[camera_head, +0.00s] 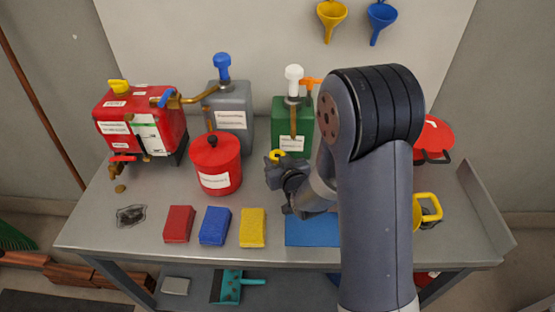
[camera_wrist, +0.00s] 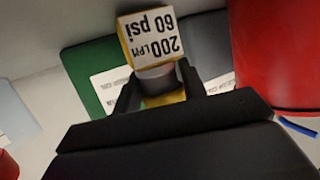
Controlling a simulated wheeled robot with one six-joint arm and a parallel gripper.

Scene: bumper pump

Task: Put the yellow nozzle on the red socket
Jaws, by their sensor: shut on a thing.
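My gripper (camera_head: 276,170) is shut on the yellow nozzle (camera_head: 277,155), holding it above the table in front of the green canister. In the wrist view the black fingers (camera_wrist: 160,88) close on the nozzle's grey neck. The nozzle's yellow, labelled end (camera_wrist: 150,35) reads "200 LPM 60 psi". I cannot pick out a red socket for certain. The red pump box (camera_head: 171,108) at the left has a red lever (camera_head: 124,158) and a brass outlet low on its left side.
A red can (camera_head: 214,165) stands left of my gripper; the green canister (camera_head: 279,115) and grey canister (camera_head: 231,112) are behind. Red, blue and yellow blocks (camera_head: 253,228) lie in front. A blue mat (camera_head: 308,233) is partly hidden by my arm. A dark crumpled patch (camera_head: 131,215) lies front left.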

